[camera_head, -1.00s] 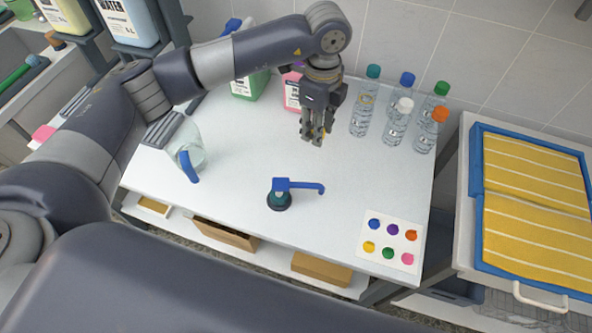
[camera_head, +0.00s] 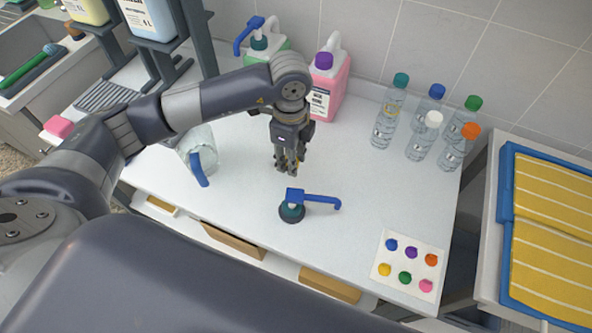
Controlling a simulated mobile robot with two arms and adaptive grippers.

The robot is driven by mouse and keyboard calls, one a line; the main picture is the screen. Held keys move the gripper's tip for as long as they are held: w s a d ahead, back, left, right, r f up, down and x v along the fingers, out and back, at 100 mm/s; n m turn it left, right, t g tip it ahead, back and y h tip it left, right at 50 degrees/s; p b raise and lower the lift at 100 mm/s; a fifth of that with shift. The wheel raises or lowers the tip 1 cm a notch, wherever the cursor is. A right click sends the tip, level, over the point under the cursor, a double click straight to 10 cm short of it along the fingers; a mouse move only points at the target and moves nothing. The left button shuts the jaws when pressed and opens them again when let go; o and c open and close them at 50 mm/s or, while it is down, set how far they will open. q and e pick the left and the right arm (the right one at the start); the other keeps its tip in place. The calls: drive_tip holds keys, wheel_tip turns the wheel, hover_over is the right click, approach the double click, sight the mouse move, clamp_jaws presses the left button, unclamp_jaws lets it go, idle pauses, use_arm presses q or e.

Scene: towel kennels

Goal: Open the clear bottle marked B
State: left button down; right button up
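Several clear bottles stand upright at the back right of the white table. Their caps are teal (camera_head: 401,80), blue (camera_head: 437,91), green (camera_head: 473,103), white (camera_head: 433,119) and orange (camera_head: 470,131). I cannot read a letter B on any of them. My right gripper is out of view.
A blue-handled pump (camera_head: 308,203) stands just in front of my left gripper. A clear jug (camera_head: 198,150) is at left. A pink jug (camera_head: 333,88) with a purple cap stands behind the arm. A card with coloured dots (camera_head: 408,265) lies front right. The table's right middle is clear.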

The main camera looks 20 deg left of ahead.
sight(292, 178)
use_arm(q)
wheel_tip(292, 178, down, 5)
drive_tip(key=shift+r+p, duration=0.1)
drive_tip(key=shift+p, duration=0.2)
drive_tip(key=shift+f, duration=0.4)
drive_tip(key=shift+f, duration=0.1)
drive_tip(key=c, duration=1.2)
unclamp_jaws()
drive_tip(key=shift+c, duration=0.2)
